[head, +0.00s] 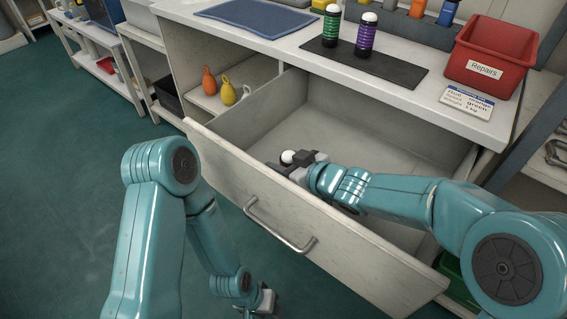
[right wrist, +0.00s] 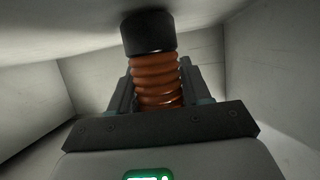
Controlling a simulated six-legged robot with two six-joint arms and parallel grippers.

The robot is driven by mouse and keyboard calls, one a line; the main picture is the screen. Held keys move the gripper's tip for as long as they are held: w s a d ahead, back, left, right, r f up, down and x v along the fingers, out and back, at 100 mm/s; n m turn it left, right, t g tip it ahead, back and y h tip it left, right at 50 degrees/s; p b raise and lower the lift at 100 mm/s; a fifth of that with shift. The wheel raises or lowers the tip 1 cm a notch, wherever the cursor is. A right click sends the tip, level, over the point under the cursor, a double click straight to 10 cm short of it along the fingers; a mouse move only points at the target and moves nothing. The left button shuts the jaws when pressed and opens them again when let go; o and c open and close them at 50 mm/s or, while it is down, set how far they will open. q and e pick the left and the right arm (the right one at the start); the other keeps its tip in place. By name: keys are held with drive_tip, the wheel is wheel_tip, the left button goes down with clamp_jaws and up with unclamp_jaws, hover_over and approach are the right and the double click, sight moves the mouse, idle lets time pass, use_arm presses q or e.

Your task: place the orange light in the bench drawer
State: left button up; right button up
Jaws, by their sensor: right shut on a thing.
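The bench drawer (head: 352,249) is pulled open in the head view, its inside pale grey. My right gripper (head: 296,163) is inside the drawer space near its front panel. In the right wrist view the right gripper (right wrist: 156,92) is shut on the orange light (right wrist: 155,80), which has a ribbed orange body and a black end. In the head view only the light's white end (head: 288,157) shows above the fingers; the rest is hidden. Drawer walls surround it in the wrist view. My left gripper (head: 266,299) is low outside the drawer front; its fingers are too small to read.
On the bench top, a green light (head: 331,27) and a purple light (head: 365,36) stand on a black mat (head: 407,72). A red Repairs bin (head: 490,57) and a label card (head: 467,102) are at right. Orange and yellow weights (head: 228,93) sit on the shelf left of the drawer.

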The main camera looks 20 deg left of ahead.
drive_tip(key=shift+f, duration=0.25)
drive_tip(key=o, duration=1.2)
drive_tip(key=shift+r, duration=0.1)
drive_tip(key=shift+r, duration=0.2)
drive_tip(key=p+v, duration=0.3)
drive_tip(key=v, duration=0.9)
